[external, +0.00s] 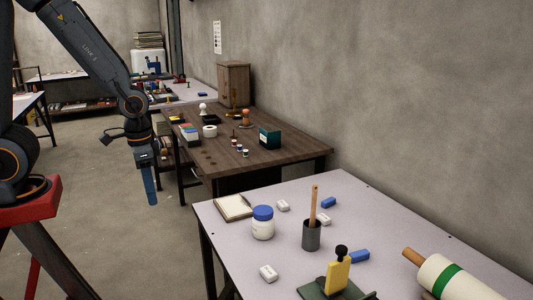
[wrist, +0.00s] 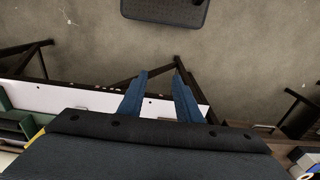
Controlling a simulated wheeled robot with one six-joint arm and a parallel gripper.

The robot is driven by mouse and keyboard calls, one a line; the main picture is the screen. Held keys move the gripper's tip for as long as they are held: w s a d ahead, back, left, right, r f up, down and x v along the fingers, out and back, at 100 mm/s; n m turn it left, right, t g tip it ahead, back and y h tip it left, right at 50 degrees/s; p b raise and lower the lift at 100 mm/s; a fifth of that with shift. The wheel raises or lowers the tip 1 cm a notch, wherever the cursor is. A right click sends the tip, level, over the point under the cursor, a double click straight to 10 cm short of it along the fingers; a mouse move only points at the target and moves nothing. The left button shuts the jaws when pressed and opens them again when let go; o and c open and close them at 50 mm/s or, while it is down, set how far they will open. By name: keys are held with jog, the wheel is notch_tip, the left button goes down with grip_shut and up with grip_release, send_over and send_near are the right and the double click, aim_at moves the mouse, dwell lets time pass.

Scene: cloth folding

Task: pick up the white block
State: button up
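Several small white blocks lie apart on the pale table: one at the front (external: 268,272), one behind the jar (external: 283,205), and one by the grey cup (external: 324,218). The frames do not show which one the task means. My gripper (external: 151,185) hangs over the floor, left of the pale table and away from the blocks, its blue fingers pointing down. In the wrist view, the two fingers (wrist: 160,78) stand apart with nothing between them. No white block can be made out there; my gripper body hides much of the lower view.
The pale table (external: 235,240) also holds a blue-lidded jar (external: 263,224), a notebook (external: 233,207), a grey cup with a stick (external: 311,235), blue blocks (external: 358,257), a yellow-and-green tool (external: 338,276) and a large roll (external: 455,280). A cluttered wooden table (external: 290,152) stands behind.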

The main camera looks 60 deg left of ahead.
dwell(0.3)
jog(key=o, duration=0.7)
